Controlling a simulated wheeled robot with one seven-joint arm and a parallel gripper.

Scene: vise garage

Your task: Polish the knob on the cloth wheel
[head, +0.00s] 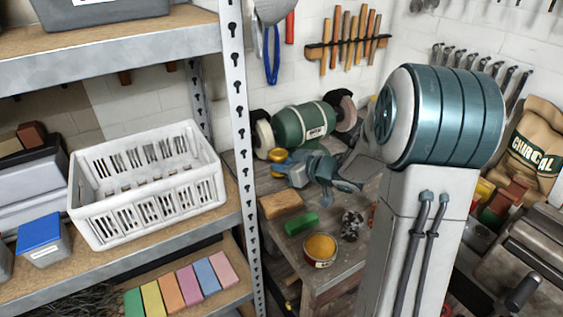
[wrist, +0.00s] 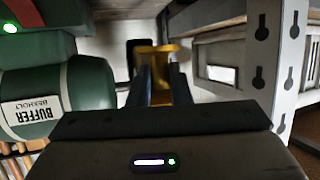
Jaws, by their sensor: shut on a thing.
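The green buffer (head: 305,124) stands at the back of the workbench, with a pale cloth wheel (head: 263,134) on its left end and a darker-rimmed wheel (head: 345,112) on its right. My gripper (head: 287,160) is just below and in front of the left wheel. It is shut on the brass-yellow knob (head: 278,154), which lies close under that wheel; I cannot tell whether they touch. In the wrist view, the knob (wrist: 160,58) shows between the dark fingers of my gripper (wrist: 160,82). The buffer body (wrist: 80,97) is at the left there, and its wheels are not clear.
A metal shelf (head: 238,110) with a white basket (head: 150,190) stands close on the left. On the bench (head: 330,275) are a brown block (head: 281,204), a green bar (head: 301,223), a yellow tin (head: 320,248) and a scrubber (head: 352,223).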

